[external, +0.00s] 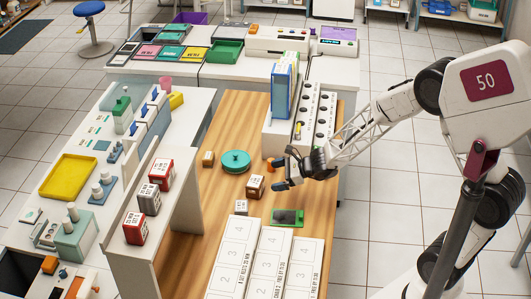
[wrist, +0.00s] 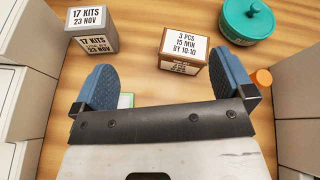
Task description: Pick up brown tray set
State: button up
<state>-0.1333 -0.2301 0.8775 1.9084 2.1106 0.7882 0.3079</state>
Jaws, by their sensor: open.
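A brown box (external: 255,186) with a white label stands on the wooden table in the external view. In the wrist view the brown box (wrist: 184,50) reads "3 PCS 15 MIN BY 10:10" and stands upright ahead of the fingers, slightly right of their middle. My gripper (external: 278,174) is low over the table, just right of the box. In the wrist view my gripper (wrist: 168,78) has its blue fingers wide apart, with bare wood between them. It is open and empty, and the box appears beyond the fingertips, not between them.
A grey kit box (wrist: 90,32) stands left of the brown box. A teal lidded pot (wrist: 246,20) and an orange cap (wrist: 261,77) are to the right. A white rack unit (external: 284,140) stands behind my gripper. A green-edged device (external: 287,217) and white numbered panels (external: 268,265) lie nearer.

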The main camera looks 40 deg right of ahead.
aim_at(262, 186)
jog(key=w+f+m, duration=0.1)
jog(key=f, duration=0.1)
jog(key=w+f+m+t+h, duration=0.1)
jog(key=f+m, duration=0.1)
jog(key=f, duration=0.1)
jog(key=w+f+m+h, duration=0.1)
jog(key=f, duration=0.1)
jog(key=shift+w+d+f+m+t, duration=0.15)
jog(key=shift+d+m+t, duration=0.25)
jog(key=shift+x, duration=1.3)
jog(key=shift+x, duration=2.6)
jog(key=shift+a, duration=0.1)
jog(key=c, duration=0.8)
jog(key=shift+c, duration=0.2)
